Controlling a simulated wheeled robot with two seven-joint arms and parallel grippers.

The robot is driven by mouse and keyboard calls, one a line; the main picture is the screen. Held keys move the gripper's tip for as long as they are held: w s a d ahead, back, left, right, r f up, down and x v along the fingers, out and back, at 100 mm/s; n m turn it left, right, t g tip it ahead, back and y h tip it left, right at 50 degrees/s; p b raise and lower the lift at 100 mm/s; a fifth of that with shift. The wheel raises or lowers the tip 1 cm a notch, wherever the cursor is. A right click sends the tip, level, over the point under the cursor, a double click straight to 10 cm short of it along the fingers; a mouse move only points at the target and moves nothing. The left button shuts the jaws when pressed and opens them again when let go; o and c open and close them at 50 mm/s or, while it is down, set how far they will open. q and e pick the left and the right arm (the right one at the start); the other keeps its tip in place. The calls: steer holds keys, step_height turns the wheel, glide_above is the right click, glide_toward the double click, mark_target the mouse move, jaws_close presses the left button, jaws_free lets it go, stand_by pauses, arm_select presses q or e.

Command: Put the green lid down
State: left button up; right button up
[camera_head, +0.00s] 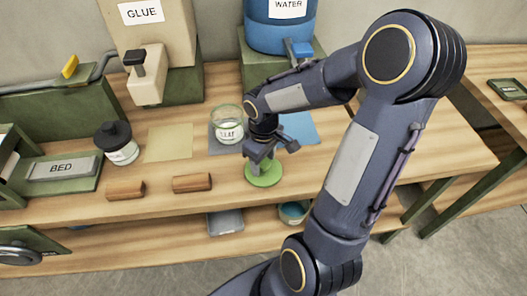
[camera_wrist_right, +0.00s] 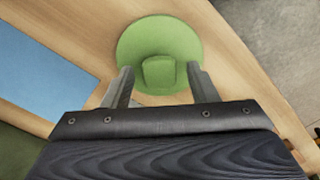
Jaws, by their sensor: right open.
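The green lid (camera_head: 264,176) is a round disc with a raised knob, lying on the wooden bench near its front edge. It also shows in the right wrist view (camera_wrist_right: 159,32), with its knob between the fingers. My right gripper (camera_head: 260,160) is directly above the lid, pointing down. Its two fingers (camera_wrist_right: 158,80) are open, one on each side of the knob, with a gap visible. A glass jar (camera_head: 228,124) with a green rim and a label stands behind and left of the lid. My left gripper is not in view.
A blue mat (camera_head: 299,130) lies behind the lid to the right. Two brown blocks, one of them here (camera_head: 192,183), lie left along the front edge. A black-capped jar (camera_head: 117,143) stands farther left. GLUE (camera_head: 150,30) and WATER (camera_head: 281,24) dispensers stand at the back.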

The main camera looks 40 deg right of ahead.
mark_target(263, 163)
steer(key=shift+r, duration=0.6)
step_height(263, 163, up, 10)
steer(key=s+a+r+m+t+y, duration=0.1)
steer(key=s+a+m+t+y, duration=0.2)
steer(key=s+a, duration=0.8)
steer(key=m+t, duration=0.1)
steer(key=t, duration=0.1)
steer(key=shift+s+m+t+y, duration=0.2)
steer(key=shift+m+t+y, duration=0.1)
steer(key=shift+y, duration=0.1)
